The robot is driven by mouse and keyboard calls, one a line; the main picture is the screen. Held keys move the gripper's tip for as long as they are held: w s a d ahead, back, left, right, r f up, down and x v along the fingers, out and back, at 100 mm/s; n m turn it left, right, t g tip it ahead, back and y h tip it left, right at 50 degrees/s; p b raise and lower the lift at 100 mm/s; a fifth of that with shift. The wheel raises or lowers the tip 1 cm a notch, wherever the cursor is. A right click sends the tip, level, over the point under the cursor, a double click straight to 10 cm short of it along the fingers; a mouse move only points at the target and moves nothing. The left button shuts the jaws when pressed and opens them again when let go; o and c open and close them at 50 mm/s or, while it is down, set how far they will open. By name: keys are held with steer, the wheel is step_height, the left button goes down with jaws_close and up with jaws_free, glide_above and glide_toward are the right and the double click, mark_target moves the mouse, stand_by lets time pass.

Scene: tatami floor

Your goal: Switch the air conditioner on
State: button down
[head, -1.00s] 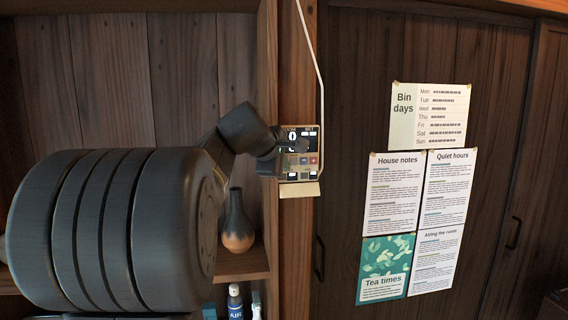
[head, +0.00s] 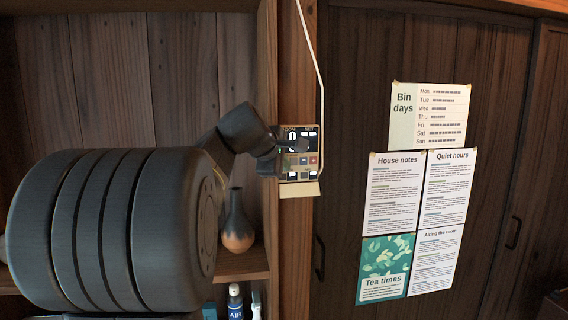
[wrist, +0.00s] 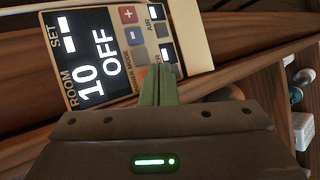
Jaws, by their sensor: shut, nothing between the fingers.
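The air conditioner's control panel (head: 300,178) is fixed to a wooden post, with a white cord running up from it. In the wrist view the panel (wrist: 193,57) appears turned sideways. Its black display (wrist: 88,58) reads ROOM 10, OFF, with dashes under SET. A red plus button (wrist: 129,15), a blue minus button (wrist: 136,37) and several grey and white buttons show beside the display. My gripper (wrist: 157,72) is shut and empty, its greenish fingertips over the panel's edge by the lower buttons. They hide part of a button and its label; I cannot tell whether they touch.
A dark vase with an orange-brown base (head: 237,225) stands on the shelf left of the post, close below my arm. Bottles (head: 235,300) stand on a lower shelf. Paper notices (head: 394,195) hang on the dark sliding door at right.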

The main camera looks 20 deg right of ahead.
stand_by(0.5)
steer(key=shift+w+d+p, duration=0.1)
steer(key=shift+w+p, duration=0.2)
steer(key=shift+w, duration=0.15)
steer(key=shift+w+d+p, duration=0.15)
steer(key=shift+w+p, duration=0.15)
steer(key=shift+w, duration=0.1)
stand_by(0.9)
steer(key=shift+s, duration=0.1)
steer(key=shift+s+a, duration=0.35)
steer(key=shift+s, duration=0.25)
steer(key=shift+s+a+b, duration=0.2)
steer(key=shift+s, duration=0.6)
steer(key=shift+s+a+b, duration=0.15)
steer(key=shift+s+b, duration=0.05)
steer(key=shift+s, duration=0.65)
steer(key=shift+s+a+b, duration=0.2)
steer(key=shift+s, duration=0.6)
